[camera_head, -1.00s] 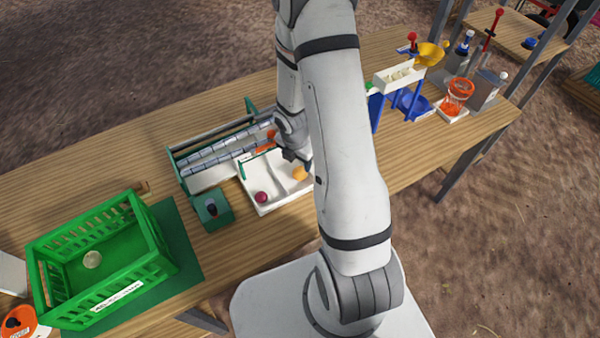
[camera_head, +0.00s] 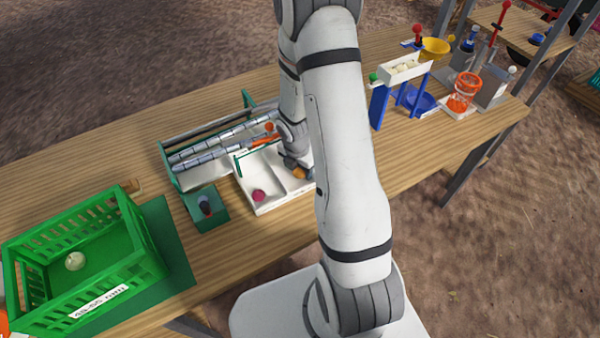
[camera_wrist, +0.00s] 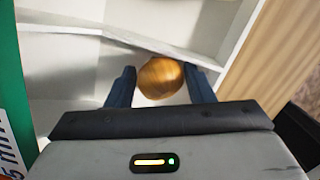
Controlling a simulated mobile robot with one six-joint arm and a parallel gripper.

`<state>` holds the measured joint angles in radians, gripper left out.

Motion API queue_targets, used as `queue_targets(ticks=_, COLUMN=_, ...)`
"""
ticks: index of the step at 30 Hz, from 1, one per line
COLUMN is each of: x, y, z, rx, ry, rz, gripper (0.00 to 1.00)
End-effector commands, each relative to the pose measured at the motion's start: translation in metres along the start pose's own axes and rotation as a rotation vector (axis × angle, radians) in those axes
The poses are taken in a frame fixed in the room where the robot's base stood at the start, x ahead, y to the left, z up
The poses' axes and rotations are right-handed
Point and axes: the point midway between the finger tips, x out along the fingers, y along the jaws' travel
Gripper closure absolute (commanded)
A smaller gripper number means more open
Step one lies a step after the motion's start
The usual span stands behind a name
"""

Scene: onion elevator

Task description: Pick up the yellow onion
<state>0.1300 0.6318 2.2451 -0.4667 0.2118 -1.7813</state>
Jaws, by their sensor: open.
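The yellow onion (camera_wrist: 160,78) is round and golden brown, and lies in the white tray (camera_wrist: 60,48). In the wrist view my gripper (camera_wrist: 161,84) is open, with one dark finger on each side of the onion. A narrow gap shows on the left; on the right the finger is very close, and I cannot tell if it touches. In the head view the onion (camera_head: 300,173) is partly covered by my gripper (camera_head: 298,168), which is low over the right compartment of the tray (camera_head: 262,210).
A red onion (camera_head: 259,195) lies in the tray's left compartment. A roller elevator (camera_head: 215,148) stands behind the tray, and a green control box (camera_head: 206,206) to its left. A green crate (camera_head: 130,268) with a pale onion (camera_head: 75,261) is at left. Blue and white stands (camera_head: 400,85) are at right.

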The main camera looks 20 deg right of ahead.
Motion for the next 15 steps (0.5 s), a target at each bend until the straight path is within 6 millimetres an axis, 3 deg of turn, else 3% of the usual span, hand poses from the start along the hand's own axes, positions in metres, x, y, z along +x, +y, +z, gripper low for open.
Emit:
queue_targets(ticks=2, x=-0.0008, y=0.0000, z=0.0001, rx=0.000, ry=0.000, rz=0.000, gripper=0.52)
queue_targets(ticks=12, x=-0.0008, y=0.0000, z=-0.0001, rx=0.000, ry=0.000, rz=0.000, gripper=0.79)
queue_targets(ticks=15, x=-0.0008, y=0.0000, z=-0.0001, rx=0.000, ry=0.000, rz=0.000, gripper=0.81)
